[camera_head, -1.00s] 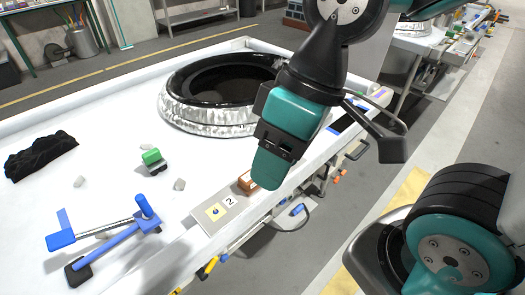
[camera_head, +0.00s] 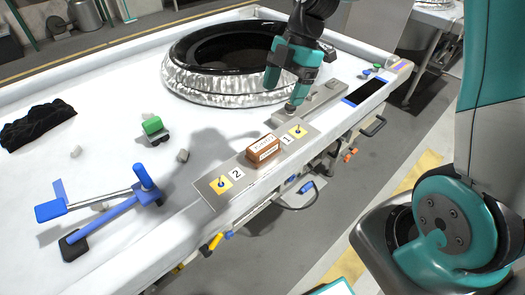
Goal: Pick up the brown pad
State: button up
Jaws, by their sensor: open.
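The brown pad (camera_head: 263,148) is a small block with white lettering on its side. It lies on a grey metal strip (camera_head: 222,200) along the table's front edge, between the labels 2 and 1. My gripper (camera_head: 283,88) is teal and black, open and empty. It is above the table, up and to the right of the pad in the picture and apart from it, in front of the big ring. Nothing covers the pad.
A large black ring in crinkled foil (camera_head: 215,100) stands behind. A blue clamp (camera_head: 105,215), a green-topped block (camera_head: 154,127), small stones and a black cloth (camera_head: 36,124) lie left. Yellow-based knobs (camera_head: 298,131) flank the pad. A dark panel (camera_head: 366,93) lies right.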

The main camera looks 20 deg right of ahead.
aim_at(263, 143)
jog(key=x, duration=1.4)
jog(key=shift+a+f+p, duration=0.2)
jog(key=shift+f+p, duration=0.1)
jog(key=shift+p, duration=0.1)
jog(key=c, duration=0.8)
